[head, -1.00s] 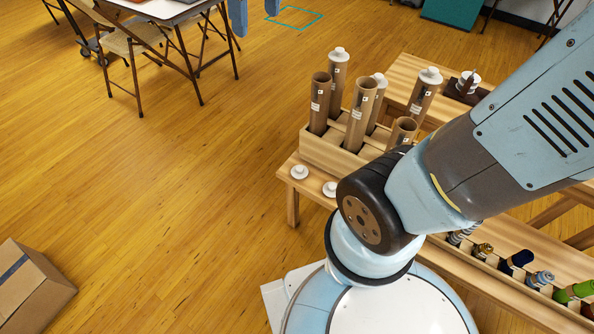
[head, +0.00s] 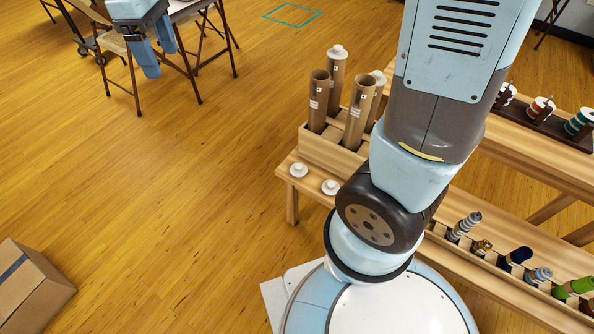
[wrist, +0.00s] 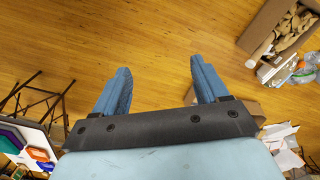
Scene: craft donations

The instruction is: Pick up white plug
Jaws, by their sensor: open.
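Two loose white plugs lie on the wooden bench's near left corner, a left one (head: 298,170) and a right one (head: 330,187). Another white plug (head: 337,51) caps a cardboard tube (head: 336,80) in the wooden rack, and a further plug (head: 378,77) tops a tube behind. Two front tubes (head: 319,95) are open at the top. My gripper (head: 160,62) is at the upper left in the head view, far from the plugs. In the wrist view my gripper (wrist: 160,88) is open and empty above the floor. My arm hides part of the rack.
The wooden rack (head: 326,151) stands behind the loose plugs. Bottles and spools (head: 515,259) line the bench at right. A cardboard box (head: 30,287) is on the floor at lower left. A table with folding chairs (head: 118,65) stands near my gripper. The middle floor is clear.

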